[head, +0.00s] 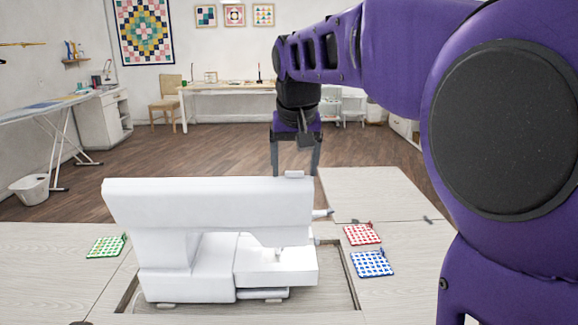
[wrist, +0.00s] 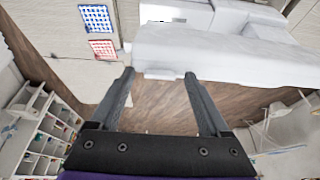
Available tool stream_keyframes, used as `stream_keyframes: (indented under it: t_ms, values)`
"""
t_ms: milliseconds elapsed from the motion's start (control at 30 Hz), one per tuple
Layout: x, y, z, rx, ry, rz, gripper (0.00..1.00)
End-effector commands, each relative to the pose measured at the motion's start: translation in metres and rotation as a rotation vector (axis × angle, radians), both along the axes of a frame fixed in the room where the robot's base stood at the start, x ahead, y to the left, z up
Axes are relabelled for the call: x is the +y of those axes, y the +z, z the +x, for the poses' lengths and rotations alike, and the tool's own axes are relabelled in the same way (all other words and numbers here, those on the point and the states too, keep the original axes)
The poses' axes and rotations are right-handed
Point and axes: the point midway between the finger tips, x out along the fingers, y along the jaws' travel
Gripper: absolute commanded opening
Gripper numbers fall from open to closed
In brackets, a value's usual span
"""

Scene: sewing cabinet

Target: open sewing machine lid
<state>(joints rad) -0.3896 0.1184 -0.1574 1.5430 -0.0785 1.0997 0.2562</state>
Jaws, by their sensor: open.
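The white sewing machine (head: 205,205) stands upright in the cabinet's recess. Its long top looks closed; I cannot make out a lid seam. A small white tab (head: 294,174) sticks up at the right end of the top. It also shows in the wrist view (wrist: 160,75) at the machine's edge, between my fingertips in the picture. My gripper (head: 296,172) points down by the machine's far right end, its fingers spread on either side of the tab in the picture. Contact is not visible. In the wrist view the open gripper (wrist: 159,74) holds nothing.
The pale cabinet top (head: 55,260) surrounds the machine, with a flat panel (head: 375,192) behind right. A green checked pad (head: 106,247) lies left; a red one (head: 362,234) and a blue one (head: 372,263) lie right. Open wooden floor (head: 200,155) lies behind the cabinet.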

Motion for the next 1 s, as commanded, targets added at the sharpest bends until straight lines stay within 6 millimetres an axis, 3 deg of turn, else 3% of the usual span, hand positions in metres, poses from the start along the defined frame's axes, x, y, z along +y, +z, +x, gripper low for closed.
stream_keyframes:
  t_ms: [67, 500, 1000]
  values:
    - [-0.0001, 0.0001, 0.0, 0.0, 0.0, 0.0, 0.8]
    - [-0.0002, 0.0004, -0.0003, 0.0, 0.0, 0.0, 0.01]
    - [-0.0001, 0.0006, -0.0003, 0.0, 0.0, 0.0, 0.0]
